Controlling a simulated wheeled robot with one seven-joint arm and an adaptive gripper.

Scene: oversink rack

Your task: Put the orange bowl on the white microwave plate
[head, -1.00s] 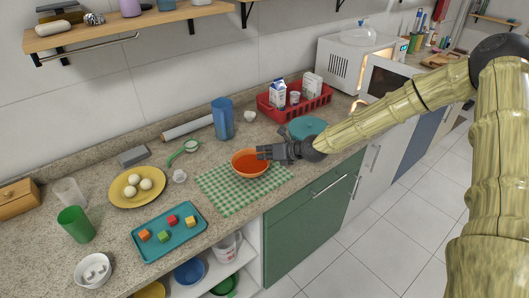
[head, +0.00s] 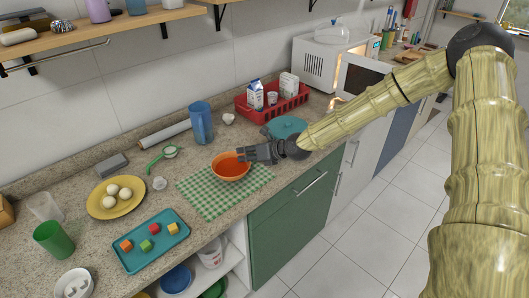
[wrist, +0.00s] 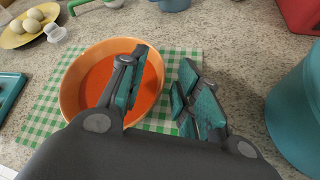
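The orange bowl (head: 230,173), with an orange-red filling, sits upright on a green checked cloth (head: 205,200) on the counter. It also shows in the wrist view (wrist: 70,90). My gripper (head: 246,153) is at the bowl's right side. In the wrist view my gripper (wrist: 164,62) is open, with one finger over the inside of the bowl and the other outside its right rim. A clear gap shows between the fingers. The white microwave (head: 318,66) stands at the back with its door (head: 362,78) open and a lit inside. I cannot make out its plate.
A red rack (head: 270,107) with cartons, a teal pot (head: 287,127) and a blue cup (head: 201,122) stand behind the bowl. A yellow plate (head: 100,210) and a teal tray (head: 135,262) lie to the left. My arm spans the counter's right side.

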